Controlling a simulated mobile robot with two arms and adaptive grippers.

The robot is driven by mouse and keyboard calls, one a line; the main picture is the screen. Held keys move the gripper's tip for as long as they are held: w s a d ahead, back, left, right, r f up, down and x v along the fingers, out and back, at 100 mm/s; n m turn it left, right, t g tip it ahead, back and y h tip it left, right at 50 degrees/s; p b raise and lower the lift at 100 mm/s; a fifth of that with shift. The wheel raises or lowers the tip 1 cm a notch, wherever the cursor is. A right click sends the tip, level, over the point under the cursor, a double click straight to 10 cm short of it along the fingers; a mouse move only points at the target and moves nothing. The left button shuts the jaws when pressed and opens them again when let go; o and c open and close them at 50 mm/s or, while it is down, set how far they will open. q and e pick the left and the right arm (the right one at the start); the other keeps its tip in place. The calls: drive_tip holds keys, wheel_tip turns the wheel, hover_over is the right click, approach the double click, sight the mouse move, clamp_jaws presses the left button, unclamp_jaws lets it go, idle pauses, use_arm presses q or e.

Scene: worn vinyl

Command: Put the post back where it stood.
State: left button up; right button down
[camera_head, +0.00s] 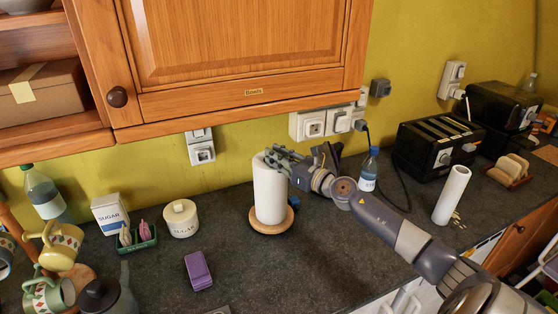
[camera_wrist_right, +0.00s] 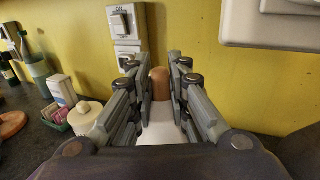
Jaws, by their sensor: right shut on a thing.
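The post (camera_wrist_right: 160,84) shows in the wrist view as a rounded brown wooden end between the fingers of my right gripper (camera_wrist_right: 160,98), above a white roll (camera_wrist_right: 160,132). In the head view the white paper roll (camera_head: 270,192) stands nearly upright over a round wooden base (camera_head: 257,222) on the counter. My right gripper (camera_head: 280,160) reaches in from the right at the roll's top and is shut on the post. The post's lower part is hidden by the roll, so I cannot tell how it meets the base. My left gripper is not in view.
A water bottle (camera_head: 369,170) stands right of the roll, near the toaster (camera_head: 437,142). Another white roll (camera_head: 452,195) stands at the right. A sugar jar (camera_head: 181,218) and purple block (camera_head: 198,270) are at left. The cupboard (camera_head: 240,50) overhangs behind. The front middle counter is clear.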

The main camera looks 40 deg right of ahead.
drive_tip(key=w, duration=0.1)
drive_tip(key=w+b, duration=0.1)
drive_tip(key=w+d+b, duration=0.1)
drive_tip(key=shift+f, duration=0.3)
idle(0.5)
drive_tip(key=c, duration=1.6)
unclamp_jaws()
drive_tip(key=shift+a+f, duration=0.15)
drive_tip(key=shift+f, duration=0.2)
drive_tip(key=shift+o, duration=0.4)
drive_tip(key=shift+s+r, duration=0.1)
drive_tip(key=shift+s, duration=0.05)
